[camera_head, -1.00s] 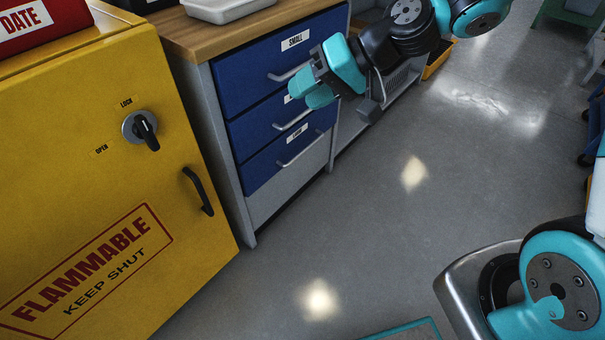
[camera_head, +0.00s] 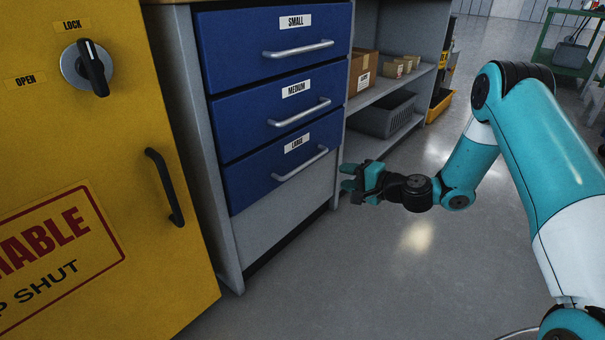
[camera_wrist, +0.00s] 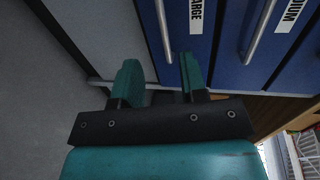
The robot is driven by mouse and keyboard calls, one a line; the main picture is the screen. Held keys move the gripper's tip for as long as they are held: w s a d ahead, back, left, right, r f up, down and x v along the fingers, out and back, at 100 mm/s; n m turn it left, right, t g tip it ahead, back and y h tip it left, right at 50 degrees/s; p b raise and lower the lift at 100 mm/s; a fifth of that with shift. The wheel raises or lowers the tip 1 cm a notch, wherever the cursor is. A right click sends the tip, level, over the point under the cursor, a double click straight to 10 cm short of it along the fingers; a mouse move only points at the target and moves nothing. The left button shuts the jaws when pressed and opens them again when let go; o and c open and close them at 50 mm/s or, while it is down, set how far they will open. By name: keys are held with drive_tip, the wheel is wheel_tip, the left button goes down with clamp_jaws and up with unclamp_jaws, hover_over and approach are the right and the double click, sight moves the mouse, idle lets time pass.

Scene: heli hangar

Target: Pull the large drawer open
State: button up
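The large drawer (camera_head: 245,187) is the lowest of three blue drawers and is shut, its front flush with the cabinet. Its silver bar handle (camera_head: 300,165) runs across the front below the LARGE label. My gripper (camera_head: 346,177) is just right of the handle's right end, apart from it, pointing towards the cabinet. In the wrist view my gripper (camera_wrist: 160,80) is open and empty. There the large drawer's handle (camera_wrist: 162,28) lines up with the gap between the fingers, beyond the tips. The large drawer's blue front (camera_wrist: 178,30) shows behind it.
The medium drawer (camera_head: 240,122) and small drawer (camera_head: 230,55) above are shut, with similar handles. A yellow flammables cabinet (camera_head: 140,260) stands left. Open shelves with boxes and a grey crate (camera_head: 385,116) are to the right. The floor (camera_head: 330,280) in front is clear.

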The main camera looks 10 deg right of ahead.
sight(305, 166)
drive_tip(key=b+x, duration=0.5)
drive_tip(key=x, duration=1)
drive_tip(key=shift+b, duration=0.35)
drive_tip(key=shift+w+a, duration=0.15)
drive_tip(key=shift+w, duration=0.05)
drive_tip(key=shift+c, duration=0.4)
clamp_jaws()
